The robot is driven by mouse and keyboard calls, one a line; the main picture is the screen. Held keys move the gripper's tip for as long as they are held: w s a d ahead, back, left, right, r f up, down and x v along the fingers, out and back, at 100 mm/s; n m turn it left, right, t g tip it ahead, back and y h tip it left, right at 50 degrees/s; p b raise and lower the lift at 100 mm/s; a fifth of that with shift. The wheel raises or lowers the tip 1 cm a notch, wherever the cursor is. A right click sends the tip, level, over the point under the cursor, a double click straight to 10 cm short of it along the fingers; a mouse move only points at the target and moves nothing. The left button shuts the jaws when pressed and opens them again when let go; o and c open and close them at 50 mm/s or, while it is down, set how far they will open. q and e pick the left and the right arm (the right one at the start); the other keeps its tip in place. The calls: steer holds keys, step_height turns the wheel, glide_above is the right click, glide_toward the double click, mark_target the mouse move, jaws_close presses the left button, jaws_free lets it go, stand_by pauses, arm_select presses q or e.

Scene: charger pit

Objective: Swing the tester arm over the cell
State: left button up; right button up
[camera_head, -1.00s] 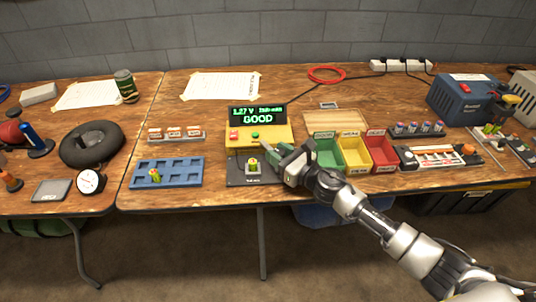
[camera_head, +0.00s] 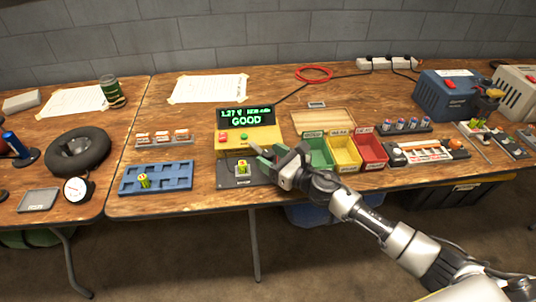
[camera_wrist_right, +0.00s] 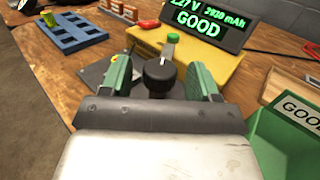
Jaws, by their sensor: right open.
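The yellow tester (camera_head: 247,142) stands near the middle of the table, its green display reading 1.27 V and GOOD. A green-yellow cell (camera_head: 242,167) sits upright in a holder on the dark plate in front of it. In the right wrist view the tester arm, a grey lever on a black knob (camera_wrist_right: 158,72), shows between my fingers. My right gripper (camera_head: 262,157) is open, with its green-padded fingers (camera_wrist_right: 160,78) on either side of the knob. I cannot tell whether they touch it. The left finger partly hides the cell's area in that view. My left gripper is out of view.
Green, yellow and red bins (camera_head: 345,153) stand just right of my gripper. A blue tray (camera_head: 170,178) with one cell lies to the left, with a rack of cells (camera_head: 165,138) behind it. A charger strip (camera_head: 430,150) lies further right. The table's front edge is close.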

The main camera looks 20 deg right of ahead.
steer(key=b+v, duration=0.1)
steer(key=v, duration=0.8)
steer(key=shift+s+f, duration=0.1)
steer(key=shift+f, duration=0.05)
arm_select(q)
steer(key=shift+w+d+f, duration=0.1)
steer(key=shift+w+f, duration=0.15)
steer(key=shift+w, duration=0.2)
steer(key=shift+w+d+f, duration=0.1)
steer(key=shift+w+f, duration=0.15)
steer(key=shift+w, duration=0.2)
arm_select(e)
steer(key=shift+s+d, duration=0.1)
steer(key=shift+s, duration=0.15)
